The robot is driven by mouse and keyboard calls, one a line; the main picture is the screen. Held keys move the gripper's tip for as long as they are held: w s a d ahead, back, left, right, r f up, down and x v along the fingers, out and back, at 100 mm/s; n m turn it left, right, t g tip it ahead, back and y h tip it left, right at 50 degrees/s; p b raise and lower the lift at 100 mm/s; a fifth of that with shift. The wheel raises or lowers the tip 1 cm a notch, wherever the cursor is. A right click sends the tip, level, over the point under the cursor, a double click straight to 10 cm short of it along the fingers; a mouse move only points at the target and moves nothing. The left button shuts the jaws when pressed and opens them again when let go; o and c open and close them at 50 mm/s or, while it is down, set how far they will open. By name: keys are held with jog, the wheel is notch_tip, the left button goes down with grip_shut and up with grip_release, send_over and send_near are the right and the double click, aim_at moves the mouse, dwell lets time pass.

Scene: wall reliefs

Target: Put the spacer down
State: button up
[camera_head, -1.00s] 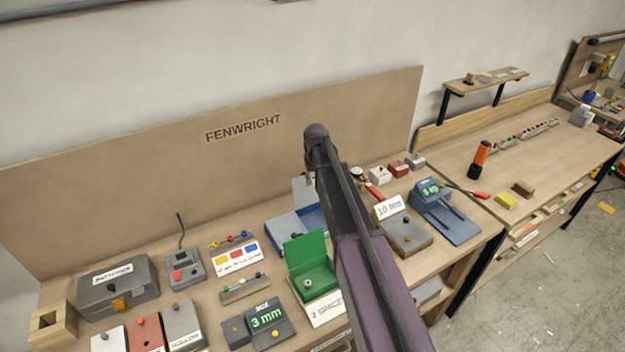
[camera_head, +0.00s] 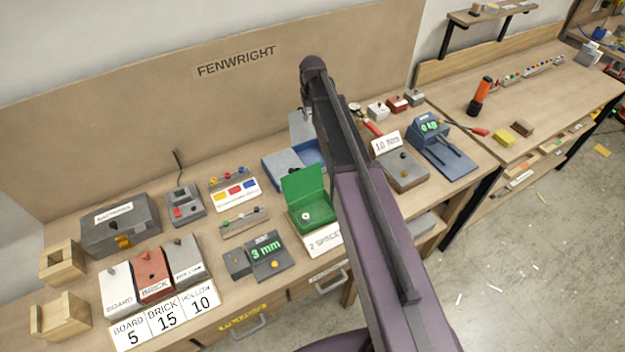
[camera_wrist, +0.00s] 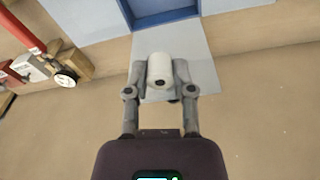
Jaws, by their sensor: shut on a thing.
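The spacer (camera_wrist: 159,72) is a short white cylinder with a dark hole in its end, seen in the wrist view. My gripper (camera_wrist: 160,80) is shut on it, with one grey finger on each side. Behind it in that view is a pale grey panel next to a blue tray (camera_wrist: 165,8). The head view shows my arm reaching over the bench, hiding the held spacer. A green open box (camera_head: 321,207) with a label reading "2 SPAC..." (camera_head: 325,242) stands left of my arm. A small white ring-like piece (camera_head: 306,216) lies in it.
A blue tray (camera_head: 283,172) stands behind the green box. A gauge reading 3 mm (camera_head: 268,254) is in front left. A grey 10 Nm block (camera_head: 402,172) and a blue device (camera_head: 448,158) are right of my arm. The bench is crowded, with narrow gaps.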

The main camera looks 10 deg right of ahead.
aim_at(310, 120)
notch_tip(310, 120, down, 5)
jog(key=b, duration=0.4)
jog(key=shift+s+r, duration=0.1)
dwell(0.3)
